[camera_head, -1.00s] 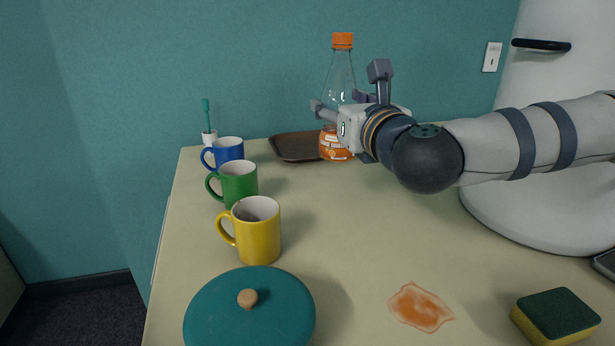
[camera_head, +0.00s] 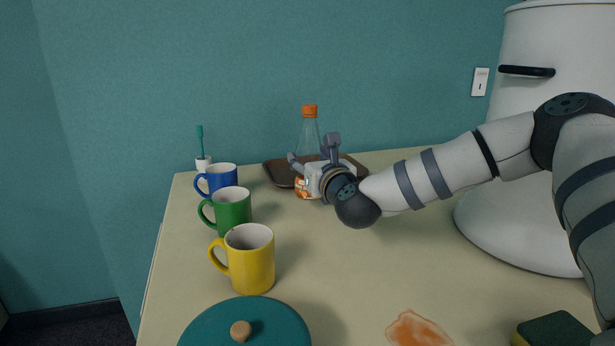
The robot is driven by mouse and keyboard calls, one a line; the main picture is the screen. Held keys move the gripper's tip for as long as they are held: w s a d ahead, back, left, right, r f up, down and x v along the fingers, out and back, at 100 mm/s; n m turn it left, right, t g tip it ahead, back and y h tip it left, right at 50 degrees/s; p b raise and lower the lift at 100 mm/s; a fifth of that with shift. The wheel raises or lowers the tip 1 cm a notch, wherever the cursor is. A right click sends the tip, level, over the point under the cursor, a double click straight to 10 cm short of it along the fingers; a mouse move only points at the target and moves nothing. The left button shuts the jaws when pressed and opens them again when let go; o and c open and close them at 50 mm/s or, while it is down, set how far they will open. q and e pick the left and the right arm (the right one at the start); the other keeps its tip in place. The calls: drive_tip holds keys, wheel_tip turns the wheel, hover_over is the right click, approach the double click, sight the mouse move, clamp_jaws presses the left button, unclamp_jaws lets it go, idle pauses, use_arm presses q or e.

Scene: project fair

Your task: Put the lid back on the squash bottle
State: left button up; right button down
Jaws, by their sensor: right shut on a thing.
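The squash bottle (camera_head: 310,133) is clear, with orange squash low inside and an orange lid (camera_head: 309,110) on its neck. It is upright at the back of the table, in front of the brown tray (camera_head: 277,172). My right gripper (camera_head: 311,158) reaches in from the right and is shut on the bottle's body, with a finger showing on each side. The gripper hides much of the lower bottle. I cannot tell whether the base touches the table. My left gripper is not in view.
Blue (camera_head: 221,178), green (camera_head: 233,207) and yellow (camera_head: 252,262) mugs line the left side. A teal lid with a knob (camera_head: 270,322) lies in front. An orange stain (camera_head: 415,328) and a sponge (camera_head: 557,326) are front right. A large white container (camera_head: 540,130) stands right. The middle of the table is clear.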

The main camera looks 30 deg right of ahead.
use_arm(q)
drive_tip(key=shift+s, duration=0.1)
use_arm(e)
drive_tip(key=shift+w+f, duration=0.1)
drive_tip(key=f, duration=0.3)
drive_tip(key=shift+w+d+f+b, duration=0.1)
drive_tip(key=shift+w+f+b, duration=0.2)
drive_tip(key=shift+w+f, duration=0.1)
drive_tip(key=shift+f, duration=0.3)
drive_tip(key=c, duration=0.7)
unclamp_jaws()
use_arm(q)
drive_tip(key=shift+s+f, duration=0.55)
